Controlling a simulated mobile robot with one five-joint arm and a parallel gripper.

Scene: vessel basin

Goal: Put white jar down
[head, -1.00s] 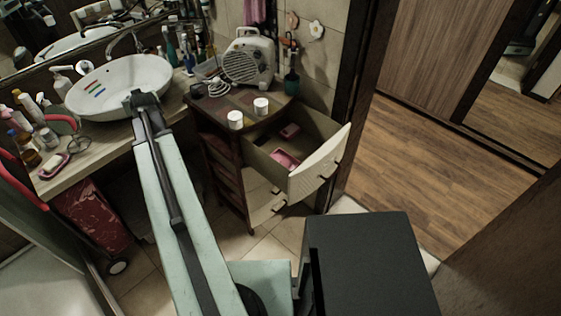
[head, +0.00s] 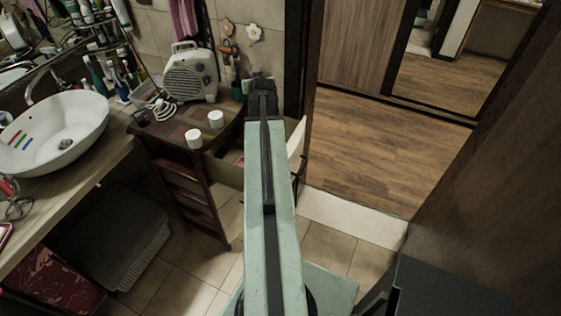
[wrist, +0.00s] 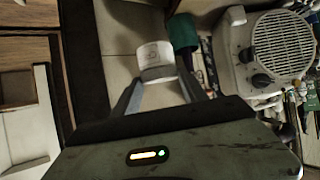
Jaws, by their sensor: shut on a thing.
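My gripper (head: 262,88) is at the far end of my outstretched arm, in front of the tiled wall at the dresser's right side in the head view. In the wrist view, my gripper (wrist: 158,76) is shut on a white jar (wrist: 155,54) between its two fingers. Two other white jars stand on the dresser top (head: 172,130): one nearer (head: 193,138) and one farther right (head: 216,119). Both are apart from my gripper.
A white fan heater (head: 189,75) stands at the back of the dresser. The dresser's drawer is open, its pale front (head: 297,142) partly behind my arm. A white sink basin (head: 50,135) is at left. Wooden floor (head: 385,140) lies open at right.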

